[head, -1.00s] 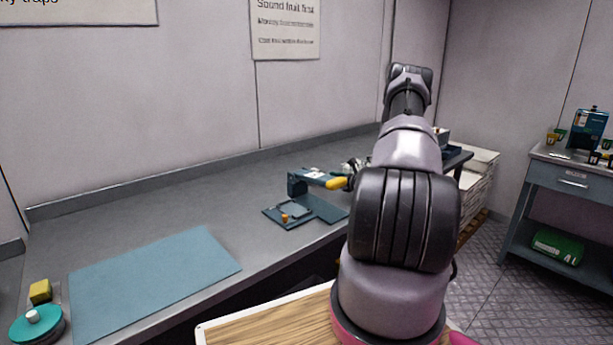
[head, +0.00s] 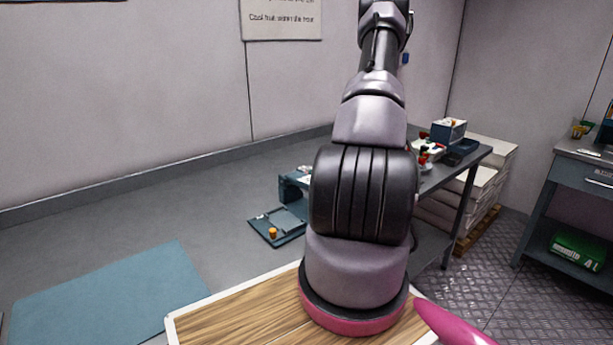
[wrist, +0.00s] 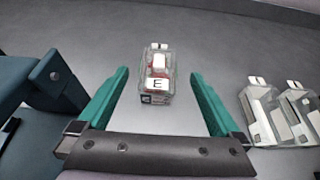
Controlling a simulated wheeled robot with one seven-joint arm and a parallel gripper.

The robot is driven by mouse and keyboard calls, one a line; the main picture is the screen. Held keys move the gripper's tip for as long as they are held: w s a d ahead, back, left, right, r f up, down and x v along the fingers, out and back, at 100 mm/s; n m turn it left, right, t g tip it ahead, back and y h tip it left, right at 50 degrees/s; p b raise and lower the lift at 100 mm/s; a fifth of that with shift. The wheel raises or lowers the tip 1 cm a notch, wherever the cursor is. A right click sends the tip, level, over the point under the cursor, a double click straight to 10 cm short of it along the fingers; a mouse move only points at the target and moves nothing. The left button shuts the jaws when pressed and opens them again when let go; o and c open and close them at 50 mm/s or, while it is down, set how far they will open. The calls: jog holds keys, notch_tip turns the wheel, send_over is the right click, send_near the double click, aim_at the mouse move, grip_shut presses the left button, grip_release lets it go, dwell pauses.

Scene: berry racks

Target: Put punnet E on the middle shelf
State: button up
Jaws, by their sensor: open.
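Punnet E (wrist: 157,75) is a small clear box with red fruit inside and a white label reading E. It stands on the grey bench in the wrist view, ahead of and between the green fingers of my gripper (wrist: 157,90). The fingers are spread apart and nothing is held. In the head view my arm hides the gripper and I cannot make out punnet E. The middle shelf cannot be identified in these frames.
Clear empty-looking punnets (wrist: 284,112) stand right of my gripper in the wrist view. A dark blue fixture (wrist: 45,85) is close on the left. The head view shows a sealing device (head: 290,190), a blue mat (head: 110,290) and a side table (head: 580,175).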

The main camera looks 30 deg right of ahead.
aim_at(308, 168)
jog(key=x, duration=1)
jog(key=shift+r, duration=0.2)
jog(key=shift+r, duration=0.15)
jog(key=c, duration=1.6)
